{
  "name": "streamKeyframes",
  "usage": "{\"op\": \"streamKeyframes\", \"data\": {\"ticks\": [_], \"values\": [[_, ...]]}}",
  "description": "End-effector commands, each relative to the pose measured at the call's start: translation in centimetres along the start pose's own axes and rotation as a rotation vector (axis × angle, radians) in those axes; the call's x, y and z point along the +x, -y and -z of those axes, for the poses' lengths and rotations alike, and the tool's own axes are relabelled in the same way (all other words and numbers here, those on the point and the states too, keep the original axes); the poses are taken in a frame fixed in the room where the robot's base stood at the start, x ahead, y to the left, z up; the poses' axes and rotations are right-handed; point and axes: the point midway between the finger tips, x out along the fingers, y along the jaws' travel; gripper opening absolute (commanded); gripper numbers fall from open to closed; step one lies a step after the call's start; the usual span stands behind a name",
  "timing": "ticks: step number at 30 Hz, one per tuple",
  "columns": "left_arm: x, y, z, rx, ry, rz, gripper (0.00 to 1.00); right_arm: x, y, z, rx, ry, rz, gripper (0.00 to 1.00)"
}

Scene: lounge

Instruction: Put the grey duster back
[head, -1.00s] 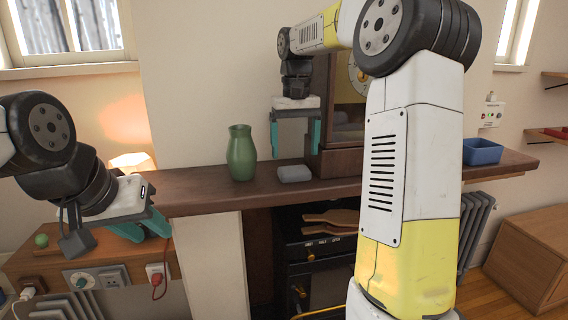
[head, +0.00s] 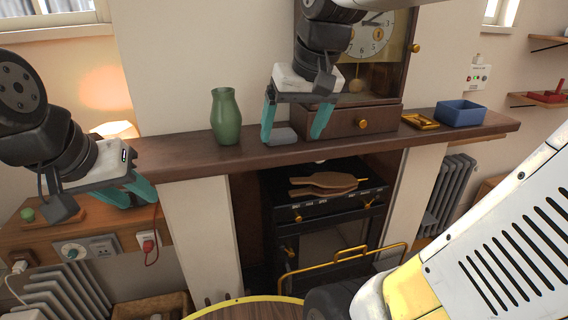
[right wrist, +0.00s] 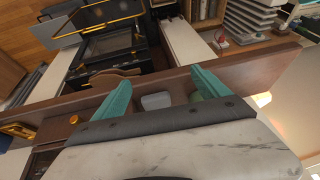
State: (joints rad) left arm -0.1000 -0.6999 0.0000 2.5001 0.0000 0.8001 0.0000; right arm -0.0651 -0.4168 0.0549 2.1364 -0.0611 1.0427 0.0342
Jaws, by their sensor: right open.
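The grey duster (head: 281,136) is a small rounded block lying on the brown mantel shelf (head: 205,158), between the green vase and the clock. My right gripper (head: 294,138) is open above the shelf, its teal fingers pointing down, and in the head view the duster shows between them, nearer the left finger. In the right wrist view the duster (right wrist: 157,101) also shows between the spread fingers (right wrist: 160,98); I see no grip on it. My left gripper (head: 138,202) hangs at the left by the shelf's left end; its jaw gap is unclear.
A green vase (head: 226,117) stands left of the duster. A wooden clock with a drawer (head: 345,121) stands close on the right. A brass tray (head: 420,121) and a blue box (head: 461,113) are further right. A stove (head: 325,215) with a brass rail is below.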

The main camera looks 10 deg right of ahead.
Motion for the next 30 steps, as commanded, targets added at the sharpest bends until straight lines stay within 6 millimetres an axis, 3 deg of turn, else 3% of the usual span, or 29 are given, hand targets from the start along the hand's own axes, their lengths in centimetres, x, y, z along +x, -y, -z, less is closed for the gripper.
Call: {"op": "streamKeyframes", "data": {"ticks": [1,3,9,30], "values": [[0.0,0.0,0.0,0.0,0.0,0.0,0.36,0.4,0.2,-2.2,0.003,-0.037,0.014,0.85],[0.0,0.0,0.0,0.0,0.0,0.0,0.36,1.2,0.4,-4.5,0.009,-0.082,0.032,0.85],[0.0,0.0,0.0,0.0,0.0,0.0,0.36,2.8,0.8,-8.1,0.023,-0.155,0.063,0.85],[0.0,0.0,0.0,0.0,0.0,0.0,0.36,3.1,0.9,-8.4,0.025,-0.161,0.066,0.85]]}}
